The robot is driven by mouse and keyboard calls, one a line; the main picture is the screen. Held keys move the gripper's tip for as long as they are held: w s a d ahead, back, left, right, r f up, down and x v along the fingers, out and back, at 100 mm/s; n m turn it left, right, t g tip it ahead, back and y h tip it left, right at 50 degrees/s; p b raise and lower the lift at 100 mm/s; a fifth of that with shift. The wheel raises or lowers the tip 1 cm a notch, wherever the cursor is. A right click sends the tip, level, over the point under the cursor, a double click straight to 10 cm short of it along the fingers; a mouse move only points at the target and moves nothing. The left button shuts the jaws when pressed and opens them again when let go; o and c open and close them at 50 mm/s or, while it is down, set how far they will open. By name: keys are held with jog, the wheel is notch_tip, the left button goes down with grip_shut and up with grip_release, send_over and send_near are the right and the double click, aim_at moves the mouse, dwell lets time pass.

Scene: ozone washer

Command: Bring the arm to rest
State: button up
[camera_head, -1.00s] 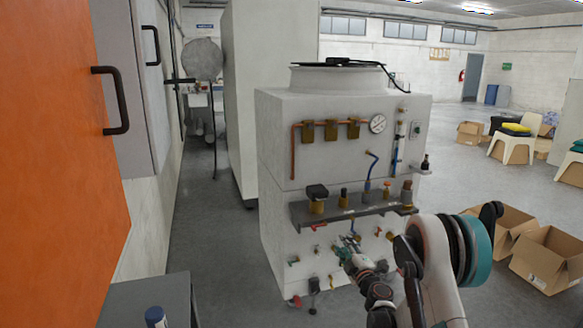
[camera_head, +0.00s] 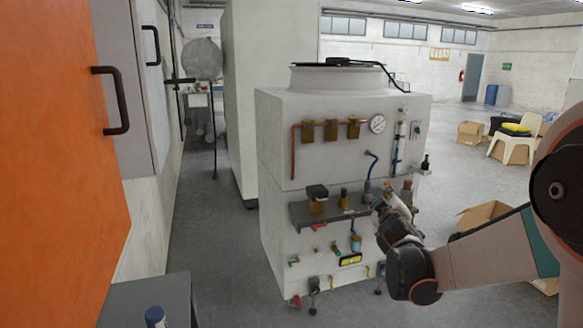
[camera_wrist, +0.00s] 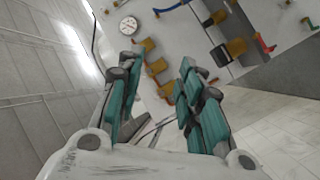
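My arm reaches in from the right edge of the head view and bends at a dark wrist joint. My gripper (camera_head: 380,203) is in front of the right end of the washer's shelf, tilted upward, and its fingers are small and partly hidden there. In the wrist view the two teal-padded fingers (camera_wrist: 158,66) stand apart with nothing between them. Beyond them show the gauge (camera_wrist: 128,25) and the brass blocks on the white washer (camera_head: 275,145). The gripper looks close to the shelf items; whether it touches any I cannot tell.
A cardboard box (camera_head: 482,213) is partly behind my arm. A grey cabinet (camera_head: 150,298) stands at lower left. Floor left of the washer is clear.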

jog(key=s+r+m+g, duration=0.2)
jog(key=s+r+m, duration=0.1)
jog(key=s, duration=0.6)
jog(key=s+a+f+m+g+y, duration=0.1)
jog(key=s+a+f+g, duration=0.1)
jog(key=s, duration=0.8)
jog(key=s+a+f+m+g+y, duration=0.1)
jog(key=s+f, duration=0.3)
jog(key=s, duration=0.7)
jog(key=s+a+f+m+g+y, duration=0.1)
jog(key=s+a+f+g, duration=0.2)
jog(key=s, duration=0.8)
jog(key=shift+s+a+f+m+g, duration=0.25)
jog(key=shift+a+m+g, duration=0.15)
jog(key=shift+a+g, duration=0.15)
